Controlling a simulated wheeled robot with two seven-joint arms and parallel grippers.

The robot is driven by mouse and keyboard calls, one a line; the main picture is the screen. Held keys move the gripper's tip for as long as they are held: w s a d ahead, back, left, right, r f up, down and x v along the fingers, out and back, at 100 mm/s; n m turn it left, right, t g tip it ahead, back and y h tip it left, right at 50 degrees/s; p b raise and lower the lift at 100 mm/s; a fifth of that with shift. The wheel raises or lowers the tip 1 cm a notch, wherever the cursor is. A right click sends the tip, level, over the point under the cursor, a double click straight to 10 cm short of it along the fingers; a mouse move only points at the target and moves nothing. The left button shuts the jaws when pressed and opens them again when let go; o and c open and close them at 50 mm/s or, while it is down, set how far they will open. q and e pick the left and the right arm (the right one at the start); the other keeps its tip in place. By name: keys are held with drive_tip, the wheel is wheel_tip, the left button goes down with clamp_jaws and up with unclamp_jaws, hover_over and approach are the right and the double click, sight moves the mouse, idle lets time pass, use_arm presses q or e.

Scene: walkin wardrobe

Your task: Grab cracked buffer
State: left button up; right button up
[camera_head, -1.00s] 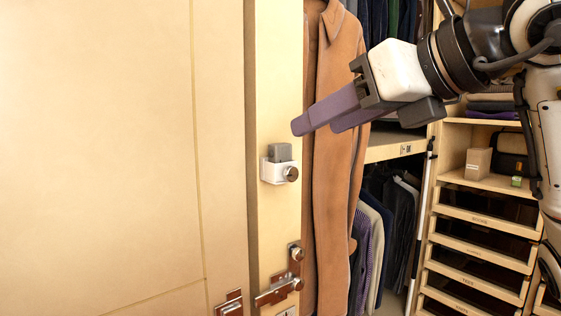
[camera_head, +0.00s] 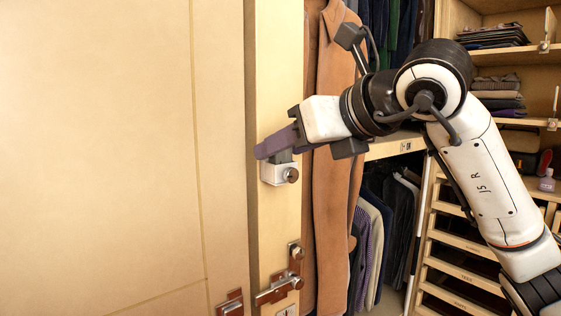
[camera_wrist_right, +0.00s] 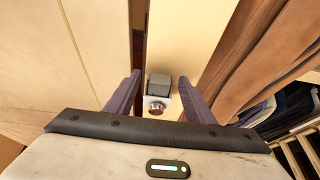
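The buffer is a small grey block (camera_head: 284,156) sitting in a white holder (camera_head: 272,174) with a round metal knob, mounted on the pale wooden post. No crack can be made out at this size. My right gripper (camera_head: 275,143) has its purple fingers beside the block and partly hides it. In the right wrist view, the fingers (camera_wrist_right: 157,98) are spread apart, with the grey block (camera_wrist_right: 158,84) and the holder's knob between and beyond them. I see no clear contact. My left gripper is not in view.
A wide pale door panel (camera_head: 100,150) fills the left. Metal latches (camera_head: 278,290) sit lower on the post. A brown coat (camera_head: 336,170) hangs just right of the post, close to my right arm. Shelves and drawers stand at the right.

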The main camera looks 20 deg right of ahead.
drive_tip(key=c, duration=1.1)
drive_tip(key=shift+r, duration=0.2)
